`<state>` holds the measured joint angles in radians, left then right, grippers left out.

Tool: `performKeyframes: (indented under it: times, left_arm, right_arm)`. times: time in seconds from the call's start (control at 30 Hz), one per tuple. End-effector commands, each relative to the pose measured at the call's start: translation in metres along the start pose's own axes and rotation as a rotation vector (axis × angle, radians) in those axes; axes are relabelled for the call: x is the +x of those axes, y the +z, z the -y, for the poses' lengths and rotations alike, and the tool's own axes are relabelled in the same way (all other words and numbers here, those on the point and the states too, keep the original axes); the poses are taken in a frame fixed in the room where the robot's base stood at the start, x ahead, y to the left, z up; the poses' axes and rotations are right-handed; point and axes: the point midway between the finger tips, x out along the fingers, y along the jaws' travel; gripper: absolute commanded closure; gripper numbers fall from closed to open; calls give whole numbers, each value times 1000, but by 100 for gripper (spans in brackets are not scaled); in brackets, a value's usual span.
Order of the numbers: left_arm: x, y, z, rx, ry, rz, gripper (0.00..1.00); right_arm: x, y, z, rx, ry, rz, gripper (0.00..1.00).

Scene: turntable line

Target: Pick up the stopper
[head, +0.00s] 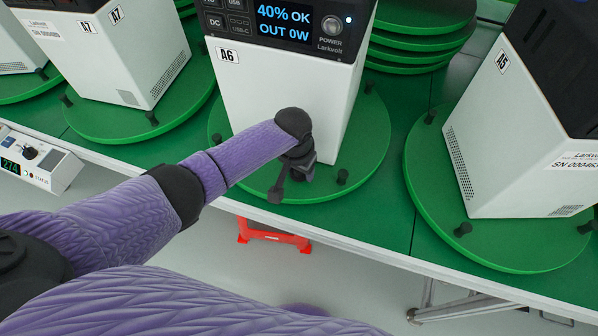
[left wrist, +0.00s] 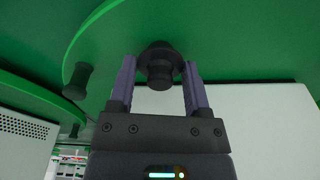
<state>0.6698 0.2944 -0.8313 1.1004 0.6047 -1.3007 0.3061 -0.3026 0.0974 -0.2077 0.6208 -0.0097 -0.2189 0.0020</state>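The stopper (left wrist: 160,62) is a small black knob with a wide flange. In the left wrist view it stands at the green turntable, between the tips of my left gripper's two purple fingers. My left gripper (left wrist: 160,75) looks open around it, with narrow gaps beside the knob's smaller end. In the head view my left gripper (head: 289,182) is at the front edge of the A6 turntable (head: 375,130), and its dark wrist largely hides that stopper. My right gripper is not in view.
The white A6 unit (head: 260,90) stands on this turntable, close behind my left gripper. Another black knob (head: 342,177) is just right of it. Units A7 (head: 110,60) and A5 (head: 520,130) stand on neighbouring turntables. A red object (head: 272,235) lies below the table edge.

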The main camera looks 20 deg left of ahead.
Motion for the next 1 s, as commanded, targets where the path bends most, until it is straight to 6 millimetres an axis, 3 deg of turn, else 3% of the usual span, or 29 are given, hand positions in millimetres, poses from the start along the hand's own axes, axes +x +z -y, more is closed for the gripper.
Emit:
performKeyframes:
  times: [0.03, 0.2, 0.23, 0.53, 0.93, 1.0]
  left_arm:
    - [0, 0, 0, 0, 0, 0, 56]
    - [0, 0, 0, 0, 0, 0, 92]
    - [0, 0, 0, 0, 0, 0, 95]
    - [-7, 2, 0, 0, 1, 0, 95]
    - [-74, -5, -1, 0, 1, -2, 95]
    - [-76, 8, -3, 1, 0, 3, 95]
  right_arm:
    - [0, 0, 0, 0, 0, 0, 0]
    - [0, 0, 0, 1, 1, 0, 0]
    - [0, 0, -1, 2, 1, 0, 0]
    - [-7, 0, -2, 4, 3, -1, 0]
    - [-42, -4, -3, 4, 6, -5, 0]
    - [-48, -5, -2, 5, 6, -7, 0]
